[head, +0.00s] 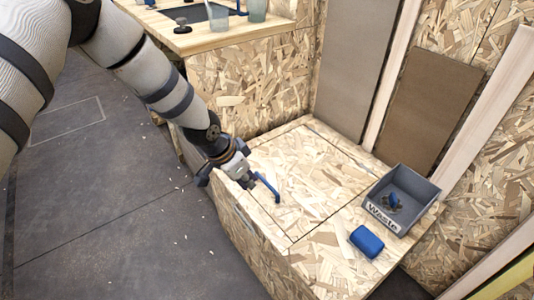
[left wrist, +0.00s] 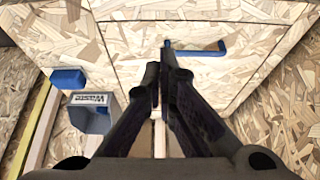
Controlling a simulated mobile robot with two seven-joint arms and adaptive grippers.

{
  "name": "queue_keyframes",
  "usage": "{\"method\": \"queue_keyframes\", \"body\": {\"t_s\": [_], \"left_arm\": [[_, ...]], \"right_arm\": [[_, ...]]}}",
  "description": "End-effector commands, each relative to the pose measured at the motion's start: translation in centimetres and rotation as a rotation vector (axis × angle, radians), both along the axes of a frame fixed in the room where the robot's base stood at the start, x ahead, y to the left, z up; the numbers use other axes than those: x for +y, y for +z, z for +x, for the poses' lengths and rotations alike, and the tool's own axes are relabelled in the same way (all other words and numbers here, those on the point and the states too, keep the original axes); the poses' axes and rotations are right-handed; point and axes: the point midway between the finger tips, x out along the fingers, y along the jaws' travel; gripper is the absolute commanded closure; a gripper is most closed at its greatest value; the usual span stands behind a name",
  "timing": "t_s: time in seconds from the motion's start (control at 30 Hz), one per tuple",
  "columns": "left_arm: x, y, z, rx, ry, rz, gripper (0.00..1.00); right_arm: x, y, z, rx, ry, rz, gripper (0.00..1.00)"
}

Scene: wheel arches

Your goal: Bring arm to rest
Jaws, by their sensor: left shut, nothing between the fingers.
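My left arm comes in from the left in the head view. My left gripper (head: 250,181) is over the left part of the chipboard box top (head: 315,180), close to a blue handle (head: 268,187). In the left wrist view the two dark fingers of the left gripper (left wrist: 165,68) lie together, shut and empty. The blue handle (left wrist: 205,50) shows just beyond the fingertips; whether they touch it I cannot tell. My right gripper is in neither view.
A grey bin marked "Waste" (head: 415,185) with a blue and dark item inside stands on the box's right. A blue block (head: 367,242) lies beside it. A wooden counter (head: 210,38) with cups is at the back. Grey floor (head: 90,200) lies open on the left.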

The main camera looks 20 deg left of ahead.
Motion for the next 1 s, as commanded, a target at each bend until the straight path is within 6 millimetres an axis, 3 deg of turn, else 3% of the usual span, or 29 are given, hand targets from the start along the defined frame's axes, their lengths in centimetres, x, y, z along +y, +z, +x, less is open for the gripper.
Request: {"method": "queue_keyframes", "body": {"t_s": [0.1, 0.17, 0.27, 0.4, 0.5, 0.6, 0.7, 0.77, 1.0], "left_arm": [[-0.3, -0.5, -0.8, 0.016, 0.004, -0.007, 1.00], [-1.2, -1.7, -2.8, 0.053, 0.019, -0.024, 1.00], [-3.5, -4.8, -9.8, 0.174, 0.091, -0.068, 1.00], [-5.1, -7.8, -23.2, 0.376, 0.268, -0.072, 1.00], [-4.4, -7.8, -32.1, 0.487, 0.393, -0.012, 1.00], [-3.1, -6.7, -38.6, 0.556, 0.483, 0.066, 1.00], [-2.0, -5.6, -42.4, 0.592, 0.533, 0.127, 1.00], [-1.6, -5.3, -43.4, 0.601, 0.548, 0.146, 1.00], [-1.5, -5.2, -43.8, 0.604, 0.553, 0.153, 1.00]], "right_arm": [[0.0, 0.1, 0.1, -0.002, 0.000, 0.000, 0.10], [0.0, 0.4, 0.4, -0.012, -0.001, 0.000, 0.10], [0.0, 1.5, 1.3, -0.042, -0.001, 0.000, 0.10], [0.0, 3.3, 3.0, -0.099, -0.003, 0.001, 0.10], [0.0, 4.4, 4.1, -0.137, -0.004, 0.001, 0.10], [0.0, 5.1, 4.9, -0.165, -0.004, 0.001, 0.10], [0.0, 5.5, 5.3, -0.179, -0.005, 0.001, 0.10], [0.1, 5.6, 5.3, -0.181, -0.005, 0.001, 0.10], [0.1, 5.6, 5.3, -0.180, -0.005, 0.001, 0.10]]}}
